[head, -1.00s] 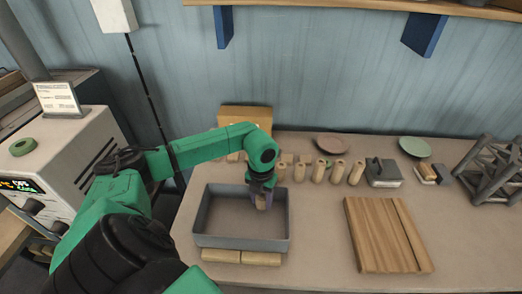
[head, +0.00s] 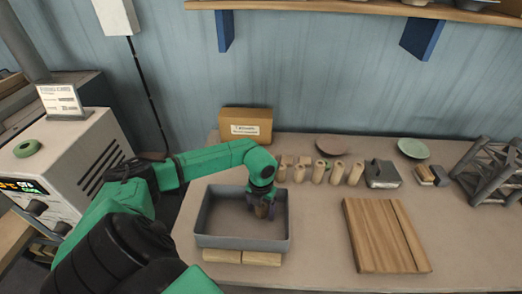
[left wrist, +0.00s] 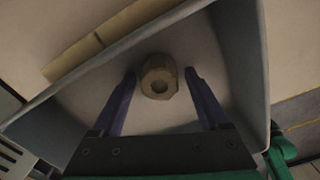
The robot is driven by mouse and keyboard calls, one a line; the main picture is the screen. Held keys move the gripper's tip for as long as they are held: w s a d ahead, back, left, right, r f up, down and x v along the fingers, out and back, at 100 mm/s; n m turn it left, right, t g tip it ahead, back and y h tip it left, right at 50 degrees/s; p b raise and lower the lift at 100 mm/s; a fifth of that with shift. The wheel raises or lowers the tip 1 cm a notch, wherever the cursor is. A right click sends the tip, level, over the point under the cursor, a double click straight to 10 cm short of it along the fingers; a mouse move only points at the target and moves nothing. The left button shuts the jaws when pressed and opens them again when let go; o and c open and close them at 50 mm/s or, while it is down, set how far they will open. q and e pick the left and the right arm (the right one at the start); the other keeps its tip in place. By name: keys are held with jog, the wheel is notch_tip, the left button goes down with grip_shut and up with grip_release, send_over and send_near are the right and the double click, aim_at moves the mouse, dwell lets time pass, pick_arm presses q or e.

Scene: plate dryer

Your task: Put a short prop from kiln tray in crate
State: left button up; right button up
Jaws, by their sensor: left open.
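The grey open crate (head: 240,244) stands at the left of the table. My left gripper (head: 264,212) reaches down into its right part and is open. In the left wrist view, a short prop (left wrist: 158,77), a tan piece with a hole in its top, stands upright on the crate floor between the spread fingertips (left wrist: 160,75), with a gap on both sides. Several similar props (head: 338,172) stand upright in a row behind the crate. A distinct kiln tray under them cannot be made out. My right gripper is not in view.
Two wooden bars (head: 222,256) lie along the crate's front. A cardboard box (head: 245,125) stands behind. A wooden board (head: 385,235) lies at right. A grey block (head: 382,174), plates (head: 414,148) and a dark rack (head: 492,172) stand at back right. Table between crate and board is clear.

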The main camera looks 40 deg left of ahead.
aim_at(261, 207)
pick_arm(q)
notch_tip(261, 207, up, 11)
jog(key=b, duration=0.4)
jog(key=shift+r, duration=0.55)
